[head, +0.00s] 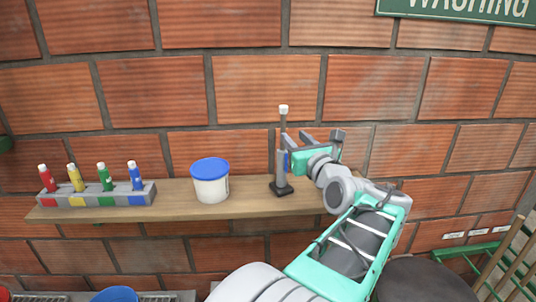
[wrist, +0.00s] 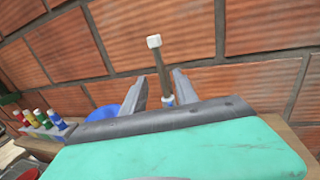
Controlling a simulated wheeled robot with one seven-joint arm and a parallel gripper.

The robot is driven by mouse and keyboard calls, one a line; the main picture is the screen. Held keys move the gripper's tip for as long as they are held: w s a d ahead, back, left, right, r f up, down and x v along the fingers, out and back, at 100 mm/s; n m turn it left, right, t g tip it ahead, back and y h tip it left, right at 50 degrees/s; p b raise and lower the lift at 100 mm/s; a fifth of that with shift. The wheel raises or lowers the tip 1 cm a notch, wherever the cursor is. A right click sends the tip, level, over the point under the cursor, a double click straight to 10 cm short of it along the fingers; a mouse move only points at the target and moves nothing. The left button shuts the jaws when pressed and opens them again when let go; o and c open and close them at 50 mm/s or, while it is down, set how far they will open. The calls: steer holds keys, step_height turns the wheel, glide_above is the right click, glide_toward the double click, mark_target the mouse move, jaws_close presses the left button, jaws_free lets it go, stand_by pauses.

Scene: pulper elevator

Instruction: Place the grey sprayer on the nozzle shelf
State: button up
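The grey sprayer (head: 282,163) appears to stand upright on the wooden shelf (head: 245,200), right of the white tub. It has a dark stem, a white tip and a dark foot. In the wrist view its stem (wrist: 163,72) leans slightly and shows between my two fingers. My gripper (head: 305,138) is at the sprayer's right side, level with its body. In the wrist view my gripper (wrist: 158,85) is open, with a gap visible on both sides of the stem. The sprayer's lower part is hidden there behind my gripper's palm.
A white tub (head: 211,185) with a blue lid stands on the shelf. A grey rack (head: 98,199) with red, yellow, green and blue bottles is at the shelf's left end. A brick wall (head: 200,100) rises behind. The shelf between tub and sprayer is clear.

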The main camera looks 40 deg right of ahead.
steer(key=w+a+f+n+g+y, duration=0.1)
steer(key=w+a+f+n+y, duration=0.1)
steer(key=w+a+f+n, duration=0.3)
steer(key=w+a+f+n+g+y, duration=0.1)
steer(key=a+f+n+g+y, duration=0.15)
steer(key=a+n, duration=0.45)
steer(key=w+a+f+n+g+y, duration=0.1)
steer(key=w+a+f+n+y, duration=0.1)
steer(key=w+a+f+n, duration=0.4)
steer(key=s+a+f+n+g+y, duration=0.1)
steer(key=s+a+f+n+g, duration=0.3)
steer(key=s+a+n, duration=0.4)
steer(key=s+a+f+n+g, duration=0.4)
steer(key=s+a+f+n, duration=0.3)
steer(key=a+n, duration=0.6)
steer(key=n, duration=0.2)
steer(key=shift+s+f+n+y, duration=0.2)
steer(key=shift+s+n+y, duration=0.1)
steer(key=shift+s+y, duration=0.05)
